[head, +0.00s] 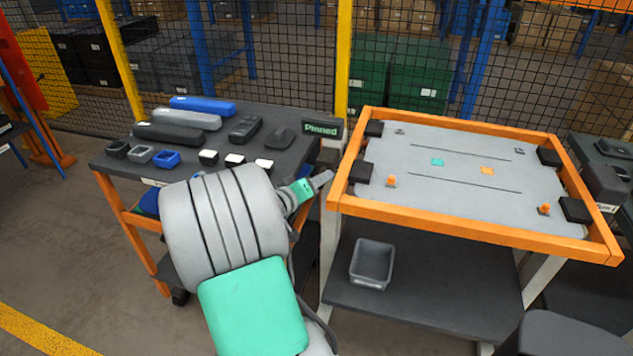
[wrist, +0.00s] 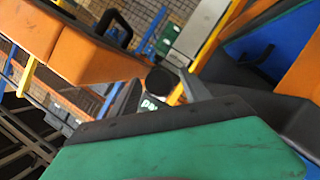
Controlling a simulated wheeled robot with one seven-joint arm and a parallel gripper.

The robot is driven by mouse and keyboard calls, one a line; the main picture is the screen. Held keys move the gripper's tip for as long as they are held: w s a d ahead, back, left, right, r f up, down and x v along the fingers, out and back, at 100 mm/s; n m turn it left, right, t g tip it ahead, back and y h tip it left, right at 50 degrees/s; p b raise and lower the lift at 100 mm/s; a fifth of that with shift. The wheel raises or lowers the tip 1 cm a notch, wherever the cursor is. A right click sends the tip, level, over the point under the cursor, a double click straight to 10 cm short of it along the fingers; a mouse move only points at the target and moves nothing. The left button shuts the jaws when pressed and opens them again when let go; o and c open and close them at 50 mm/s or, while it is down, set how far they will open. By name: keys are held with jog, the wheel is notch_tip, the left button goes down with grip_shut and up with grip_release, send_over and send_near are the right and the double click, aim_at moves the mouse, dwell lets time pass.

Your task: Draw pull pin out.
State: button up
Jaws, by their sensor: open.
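Two small upright orange pieces stand on the grey panel of the orange-framed table. One is near the left front (head: 391,181), the other near the right front (head: 544,209). They may be pull pins, but I cannot tell for sure. My gripper (head: 322,180) is open, at the table's left edge, apart from both pieces. My arm hides part of it, and its fingers are small in the head view. The wrist view is tilted, and neither orange piece can be made out there.
A grey bin (head: 371,264) sits on the shelf below. At left, a dark cart (head: 115,164) holds several parts and a "Pinned" sign (head: 321,129). Mesh fencing stands behind.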

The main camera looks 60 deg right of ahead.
jog(key=shift+d, duration=0.1)
grip_shut()
dwell(0.6)
dwell(0.8)
